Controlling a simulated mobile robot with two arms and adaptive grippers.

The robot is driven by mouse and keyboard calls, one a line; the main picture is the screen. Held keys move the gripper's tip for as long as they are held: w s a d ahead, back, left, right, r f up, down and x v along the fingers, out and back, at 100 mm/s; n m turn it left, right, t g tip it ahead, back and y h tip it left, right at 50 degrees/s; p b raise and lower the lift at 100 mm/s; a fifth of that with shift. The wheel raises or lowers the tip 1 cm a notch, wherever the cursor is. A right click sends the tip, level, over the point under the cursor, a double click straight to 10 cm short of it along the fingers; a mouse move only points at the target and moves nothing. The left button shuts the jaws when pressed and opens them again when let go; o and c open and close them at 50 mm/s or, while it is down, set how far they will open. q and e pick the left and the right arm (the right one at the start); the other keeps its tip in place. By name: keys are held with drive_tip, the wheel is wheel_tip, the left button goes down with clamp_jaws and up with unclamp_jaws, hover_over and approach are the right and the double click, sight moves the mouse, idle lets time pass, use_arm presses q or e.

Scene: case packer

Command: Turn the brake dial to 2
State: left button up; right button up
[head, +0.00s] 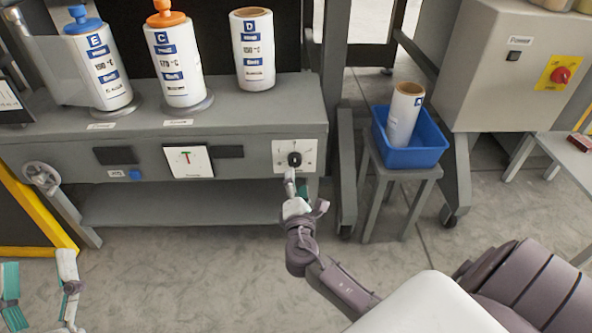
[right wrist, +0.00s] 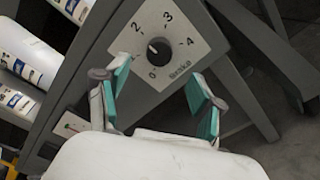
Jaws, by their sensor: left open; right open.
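The brake dial is a black round knob (head: 294,159) on a white numbered plate at the right end of the grey machine's front. In the right wrist view the knob (right wrist: 160,51) shows a small pale mark on its left side, toward the 1–2 side of the scale; its exact reading is hard to tell. The figures 0, 2, 3 and 4 and the word "brake" show. My right gripper (head: 296,190) is open just before the dial. In the right wrist view its teal-padded fingers (right wrist: 158,82) stand apart, below the knob. My left gripper (head: 39,287) is open and empty at the lower left.
Film rolls E (head: 105,72), C (head: 175,68) and D (head: 254,50) stand on the machine top. A grey handwheel (head: 42,176) is at the left. A blue bin (head: 425,155) holding roll A (head: 404,118) sits on a stool to the right of the dial. A grey cabinet has a red switch (head: 561,75).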

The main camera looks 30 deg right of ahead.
drive_tip(key=v, duration=0.4)
drive_tip(key=shift+s, duration=0.1)
drive_tip(key=shift+a, duration=0.1)
idle(0.3)
